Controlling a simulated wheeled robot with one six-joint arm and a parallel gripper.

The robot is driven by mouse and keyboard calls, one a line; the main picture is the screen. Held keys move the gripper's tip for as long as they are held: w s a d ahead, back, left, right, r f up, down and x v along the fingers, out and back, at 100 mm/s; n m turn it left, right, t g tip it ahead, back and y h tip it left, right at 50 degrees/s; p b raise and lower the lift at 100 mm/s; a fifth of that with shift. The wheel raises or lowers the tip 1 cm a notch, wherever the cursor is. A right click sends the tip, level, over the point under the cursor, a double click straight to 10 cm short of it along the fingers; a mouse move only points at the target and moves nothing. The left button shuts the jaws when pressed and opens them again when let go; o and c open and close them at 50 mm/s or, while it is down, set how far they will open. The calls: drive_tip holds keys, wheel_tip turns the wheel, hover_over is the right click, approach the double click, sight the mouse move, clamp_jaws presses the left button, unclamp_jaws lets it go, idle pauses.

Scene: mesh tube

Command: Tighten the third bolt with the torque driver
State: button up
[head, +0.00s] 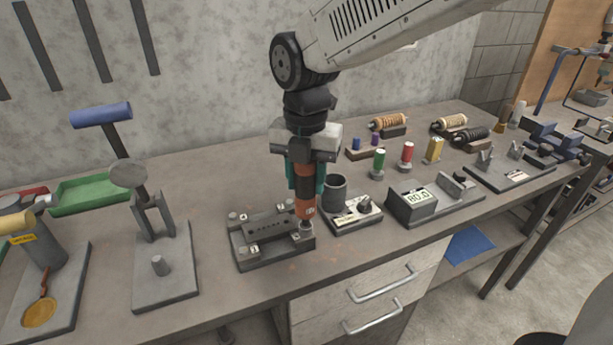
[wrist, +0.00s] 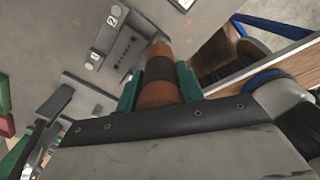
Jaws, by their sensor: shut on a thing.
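My gripper (head: 306,178) is shut on the orange and black torque driver (head: 304,208), which hangs upright between the teal fingers. The driver's lower end is at the front right corner of the dark bolt fixture (head: 270,261). Whether its tip is seated on the bolt there I cannot tell. Other bolt heads show at the back left (head: 234,216), back right (head: 271,207) and front left (head: 240,250) corners, with small white number tags. In the wrist view the driver (wrist: 160,72) hides that corner, and tags 2 and 4 show on the fixture (wrist: 122,52).
A dark cup (head: 334,190) stands on a base close right of the driver. A display box (head: 412,204) reading 80.0 is farther right. Free bench lies in front of the fixture.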

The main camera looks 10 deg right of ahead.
drive_tip(key=shift+r, duration=0.15)
idle(0.3)
drive_tip(key=shift+r, duration=2.9)
